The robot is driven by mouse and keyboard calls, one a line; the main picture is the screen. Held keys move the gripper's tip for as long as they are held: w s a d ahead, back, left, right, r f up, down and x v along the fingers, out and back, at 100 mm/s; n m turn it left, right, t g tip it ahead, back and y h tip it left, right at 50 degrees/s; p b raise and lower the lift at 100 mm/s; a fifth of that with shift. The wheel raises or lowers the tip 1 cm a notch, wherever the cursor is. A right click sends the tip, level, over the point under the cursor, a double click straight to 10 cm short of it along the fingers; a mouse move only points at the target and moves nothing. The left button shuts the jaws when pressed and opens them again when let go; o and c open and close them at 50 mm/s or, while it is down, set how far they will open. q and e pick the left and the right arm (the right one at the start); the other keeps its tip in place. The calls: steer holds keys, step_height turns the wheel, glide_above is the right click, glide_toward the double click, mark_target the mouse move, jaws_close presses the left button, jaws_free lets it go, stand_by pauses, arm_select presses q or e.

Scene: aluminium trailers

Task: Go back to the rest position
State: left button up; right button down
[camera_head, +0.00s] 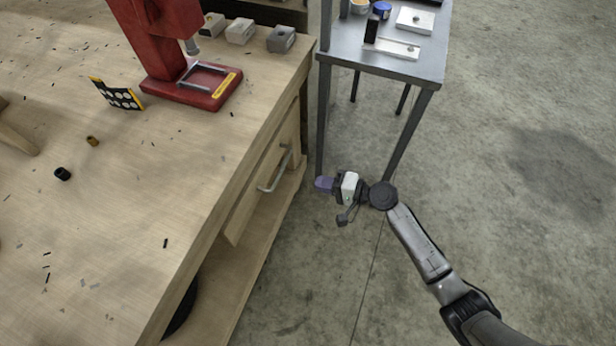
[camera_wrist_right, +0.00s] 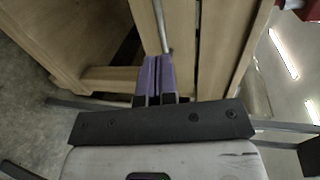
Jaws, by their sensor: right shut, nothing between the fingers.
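My right gripper (camera_head: 324,184) has purple fingers and hangs over the floor, between the wooden workbench and the grey metal table. Its arm reaches in from the lower right of the head view. In the right wrist view the purple fingers (camera_wrist_right: 154,78) are together with nothing between them. They point toward the bench's drawer front, and the metal drawer handle (camera_head: 275,170) lies to the left of the gripper in the head view. I cannot tell how far apart gripper and handle are. My left gripper is in neither view.
The wooden workbench (camera_head: 110,215) fills the left, with a red press (camera_head: 190,85) and several grey blocks at its back. A grey metal table (camera_head: 425,68) with parts stands behind my right gripper. The concrete floor (camera_head: 500,200) on the right is clear.

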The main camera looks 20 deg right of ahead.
steer(key=v, duration=0.3)
